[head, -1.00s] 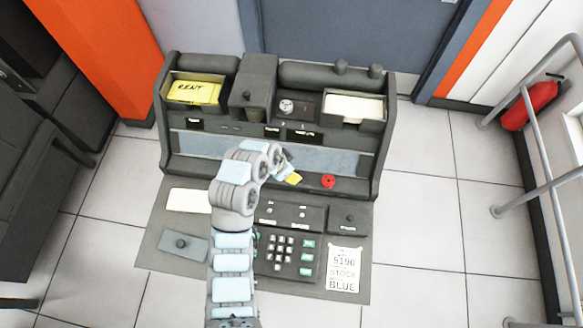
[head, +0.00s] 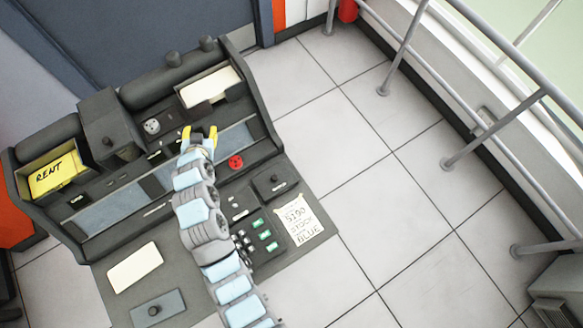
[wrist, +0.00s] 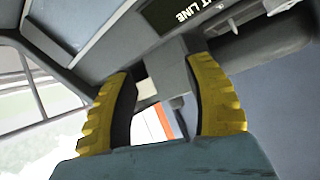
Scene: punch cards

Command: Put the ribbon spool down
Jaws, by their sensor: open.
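A red round spool (head: 236,162) lies on the dark front ledge of the console, near its right end. It looks flat and has a dark centre. My gripper (head: 199,133) is to the left of the spool and a little farther back, in front of the console's upright panel. Its two yellow fingers are spread apart with nothing between them. The wrist view shows the open fingers (wrist: 163,70) close to a dark panel with a "LINE" label. The spool does not show in the wrist view.
The console's upper deck has a yellow "RENT" card (head: 52,175) in a left tray, a raised grey block (head: 110,125), a grey reel (head: 152,126) and a right tray of pale cards (head: 210,86). A "5190 STOCK BLUE" card (head: 300,220) lies front right. Railings (head: 450,120) stand at right.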

